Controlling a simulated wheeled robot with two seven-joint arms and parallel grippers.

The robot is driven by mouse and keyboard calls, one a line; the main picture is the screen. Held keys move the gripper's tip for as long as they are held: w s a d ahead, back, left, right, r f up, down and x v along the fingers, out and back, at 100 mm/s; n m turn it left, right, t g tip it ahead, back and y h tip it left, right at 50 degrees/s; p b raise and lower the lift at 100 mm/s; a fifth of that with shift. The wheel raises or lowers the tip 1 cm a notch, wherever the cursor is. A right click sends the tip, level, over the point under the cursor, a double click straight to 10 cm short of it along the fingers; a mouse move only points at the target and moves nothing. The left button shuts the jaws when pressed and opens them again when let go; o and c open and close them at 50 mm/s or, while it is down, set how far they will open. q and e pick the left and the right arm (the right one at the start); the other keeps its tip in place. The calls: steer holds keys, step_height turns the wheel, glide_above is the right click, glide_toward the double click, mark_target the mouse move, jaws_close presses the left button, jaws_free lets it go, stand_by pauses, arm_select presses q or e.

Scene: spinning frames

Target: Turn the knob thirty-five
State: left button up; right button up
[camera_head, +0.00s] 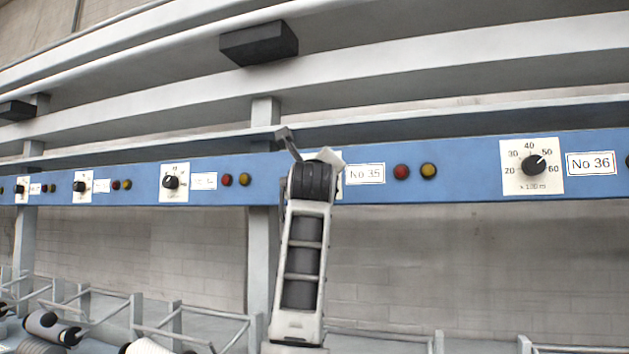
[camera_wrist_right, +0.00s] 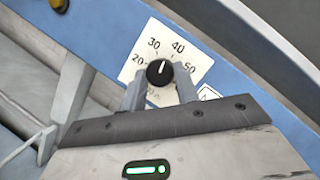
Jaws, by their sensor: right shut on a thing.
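Knob thirty-five (camera_wrist_right: 159,73) is a round black knob with a white pointer line on a white dial plate (camera_wrist_right: 136,62). In the right wrist view the pointer lies between the 30 and 40 marks, nearer 40. My right gripper (camera_wrist_right: 160,88) is shut on the knob, one grey finger on each side. In the head view my right arm covers the knob and most of its plate. The "No 35" label (camera_head: 364,174) shows just right of the arm. My left gripper is in neither view.
The blue rail (camera_head: 465,176) carries a red lamp (camera_head: 401,171) and a yellow lamp (camera_head: 428,170) right of the label. Knob thirty-six (camera_head: 534,164) is farther right. Another knob (camera_head: 170,182) is to the left. Grey beams run above; bobbins (camera_head: 50,327) lie low at left.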

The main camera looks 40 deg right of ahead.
arm_select(q)
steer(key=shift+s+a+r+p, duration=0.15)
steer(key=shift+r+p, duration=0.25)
steer(key=shift+p, duration=0.5)
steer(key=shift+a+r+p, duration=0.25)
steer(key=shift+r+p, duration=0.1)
steer(key=shift+p, duration=0.55)
arm_select(e)
steer(key=shift+w+a+r+n+g+y, duration=0.15)
steer(key=shift+n+g+y, duration=0.55)
steer(key=shift+n, duration=1.95)
steer(key=shift+s+d+r+n+g+y, duration=0.25)
steer(key=shift+n+g, duration=0.85)
steer(key=shift+n, duration=1.5)
steer(key=shift+w+a+r+n+g+y, duration=0.2)
steer(key=shift+n+g+y, duration=0.55)
steer(key=shift+n, duration=1.9)
steer(key=shift+f+g, duration=0.15)
steer(key=shift+g, duration=0.1)
steer(key=o, duration=1)
steer(key=shift+c, duration=0.2)
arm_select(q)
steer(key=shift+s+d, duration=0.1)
arm_select(e)
steer(key=shift+h, duration=0.3)
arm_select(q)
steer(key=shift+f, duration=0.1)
